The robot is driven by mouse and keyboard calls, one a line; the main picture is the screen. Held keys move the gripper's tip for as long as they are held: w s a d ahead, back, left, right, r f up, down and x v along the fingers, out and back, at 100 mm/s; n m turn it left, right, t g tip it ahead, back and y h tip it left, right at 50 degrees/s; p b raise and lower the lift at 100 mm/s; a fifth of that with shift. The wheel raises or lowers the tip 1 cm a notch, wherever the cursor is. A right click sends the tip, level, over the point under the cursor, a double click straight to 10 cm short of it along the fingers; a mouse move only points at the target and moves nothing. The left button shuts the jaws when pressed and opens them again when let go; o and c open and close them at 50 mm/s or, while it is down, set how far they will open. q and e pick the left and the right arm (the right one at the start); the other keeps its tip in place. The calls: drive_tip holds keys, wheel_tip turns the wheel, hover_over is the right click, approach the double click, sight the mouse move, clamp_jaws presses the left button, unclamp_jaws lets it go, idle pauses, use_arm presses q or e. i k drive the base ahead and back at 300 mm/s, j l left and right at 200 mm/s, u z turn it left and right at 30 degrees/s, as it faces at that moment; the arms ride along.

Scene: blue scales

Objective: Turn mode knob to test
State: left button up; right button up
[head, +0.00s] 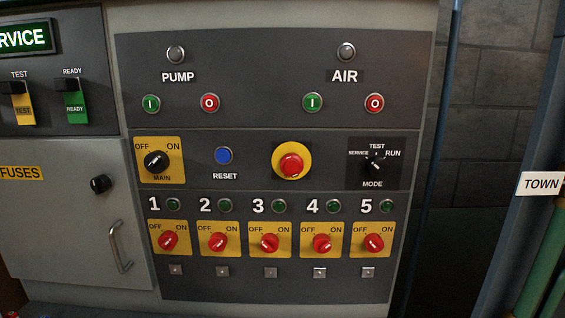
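The mode knob (375,162) is a small black rotary knob on a black plate at the right of the panel's middle row. Around it are the labels SERVICE at left, TEST above, RUN at right and MODE below. Neither of my grippers is in the head view, and nothing touches the knob.
A red emergency button (291,166) on a yellow disc, a blue reset button (223,155) and the black main knob (157,161) share the row. Red switches (322,243) line the row below. A cabinet handle (120,246) sticks out at left.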

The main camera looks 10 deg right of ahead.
sight(377, 167)
drive_tip(key=k+z, duration=0.1)
drive_tip(key=z, duration=0.35)
drive_tip(key=k+j+z, duration=0.1)
drive_tip(key=z, duration=0.4)
